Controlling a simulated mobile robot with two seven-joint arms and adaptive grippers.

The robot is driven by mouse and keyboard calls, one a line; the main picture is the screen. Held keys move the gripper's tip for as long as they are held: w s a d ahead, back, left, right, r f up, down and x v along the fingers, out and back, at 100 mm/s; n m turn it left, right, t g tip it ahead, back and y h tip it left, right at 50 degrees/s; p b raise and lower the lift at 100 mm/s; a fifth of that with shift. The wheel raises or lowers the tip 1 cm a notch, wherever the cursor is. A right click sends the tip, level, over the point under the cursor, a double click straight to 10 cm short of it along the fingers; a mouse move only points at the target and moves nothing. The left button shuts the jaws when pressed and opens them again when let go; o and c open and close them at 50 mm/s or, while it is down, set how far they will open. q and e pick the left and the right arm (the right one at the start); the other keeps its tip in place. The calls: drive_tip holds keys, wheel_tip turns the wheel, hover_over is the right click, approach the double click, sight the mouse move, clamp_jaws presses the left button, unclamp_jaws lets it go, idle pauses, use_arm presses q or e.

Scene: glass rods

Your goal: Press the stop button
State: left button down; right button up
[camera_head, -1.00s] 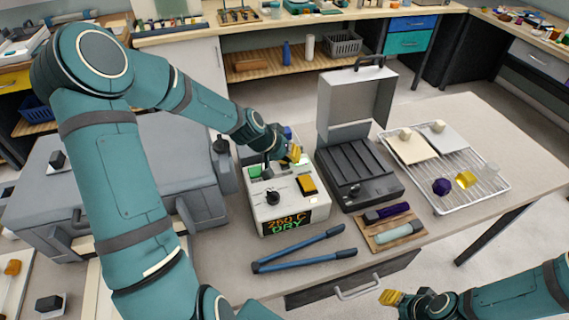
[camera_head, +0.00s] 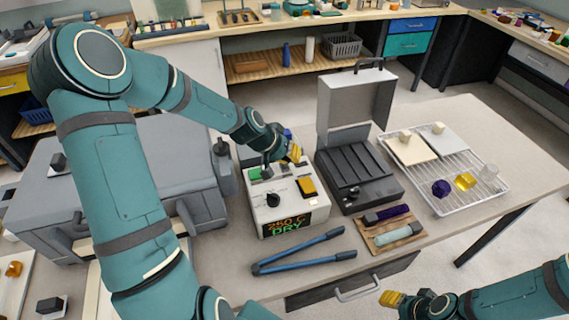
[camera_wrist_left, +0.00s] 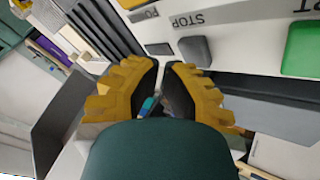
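The control box (camera_head: 263,215) stands on the table with a lit display reading 250 C DRY. In the left wrist view, a grey square button (camera_wrist_left: 195,51) sits beside the STOP label (camera_wrist_left: 187,20). A green button (camera_wrist_left: 302,48) lies farther right and also shows in the head view (camera_head: 254,174). My left gripper (camera_head: 294,153) is over the back of the box. Its yellow fingertips (camera_wrist_left: 168,66) are together and empty, close to the grey button; contact cannot be told. In the head view the gripper hides the stop button. My right gripper (camera_head: 391,298) is low in front of the table.
The box also has a yellow button (camera_head: 307,186) and a black knob (camera_head: 272,200). A dark case (camera_head: 360,175) with a raised lid stands right of it. Blue-handled tongs (camera_head: 300,252) lie in front. A wire rack (camera_head: 450,206) is farther right.

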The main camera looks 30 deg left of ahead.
use_arm(q)
drive_tip(key=shift+r, duration=0.25)
drive_tip(key=shift+r+p, duration=1.6)
drive_tip(key=shift+r, duration=0.9)
